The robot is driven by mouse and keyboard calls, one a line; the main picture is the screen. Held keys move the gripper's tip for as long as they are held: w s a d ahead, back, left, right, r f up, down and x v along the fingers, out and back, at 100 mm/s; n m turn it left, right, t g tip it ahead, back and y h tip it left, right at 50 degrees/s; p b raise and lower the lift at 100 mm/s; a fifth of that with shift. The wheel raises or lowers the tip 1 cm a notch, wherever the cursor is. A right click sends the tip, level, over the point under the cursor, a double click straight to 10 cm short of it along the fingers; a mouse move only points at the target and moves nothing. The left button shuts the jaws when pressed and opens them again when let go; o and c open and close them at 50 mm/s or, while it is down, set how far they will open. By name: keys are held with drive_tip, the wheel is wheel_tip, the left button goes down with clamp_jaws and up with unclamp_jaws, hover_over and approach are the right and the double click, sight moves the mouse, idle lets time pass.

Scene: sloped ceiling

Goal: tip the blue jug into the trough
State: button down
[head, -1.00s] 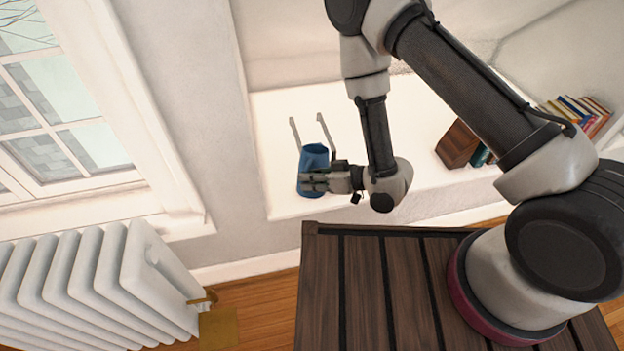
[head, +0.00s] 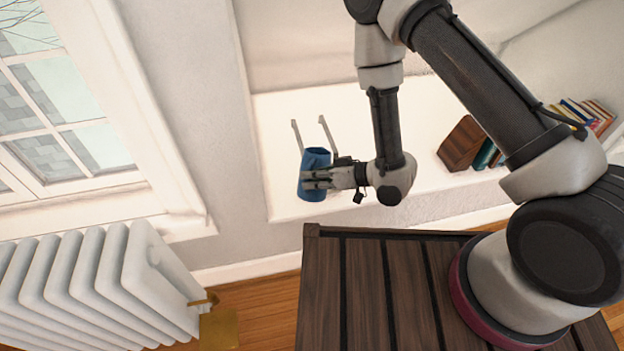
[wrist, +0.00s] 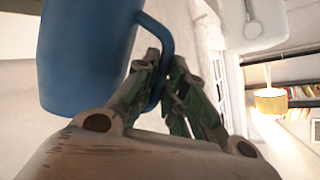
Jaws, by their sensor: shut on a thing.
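The blue jug (head: 313,187) is in my gripper (head: 318,181), over the near left part of the white ledge in the head view. Its mouth faces the far side and looks tilted. In the wrist view the jug (wrist: 85,55) fills the upper left, and the green-and-grey fingers of my gripper (wrist: 165,80) are shut on its blue handle. Two thin grey bars just beyond the jug look like the side edges of the trough (head: 328,136). The jug's contents cannot be seen.
The white ledge (head: 400,120) is clear between the jug and the bookend with books (head: 465,142) at the right. A dark slatted top (head: 365,290) lies in front. A white radiator (head: 90,280) stands at lower left, below a window (head: 70,130).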

sight(311, 166)
drive_tip(key=shift+w+d+r+m+g, duration=0.1)
drive_tip(key=shift+w+r+m+g, duration=0.3)
drive_tip(key=shift+r+m+g, duration=0.35)
idle(0.6)
drive_tip(key=shift+w+d+r+m+g+y, duration=0.15)
drive_tip(key=shift+w+r+m+g+y, duration=0.3)
drive_tip(key=shift+w+r+m, duration=0.35)
idle(0.9)
drive_tip(key=shift+w+d+r+m+g, duration=0.2)
drive_tip(key=shift+w+r+m+g, duration=0.3)
drive_tip(key=shift+w+r, duration=0.1)
idle(0.8)
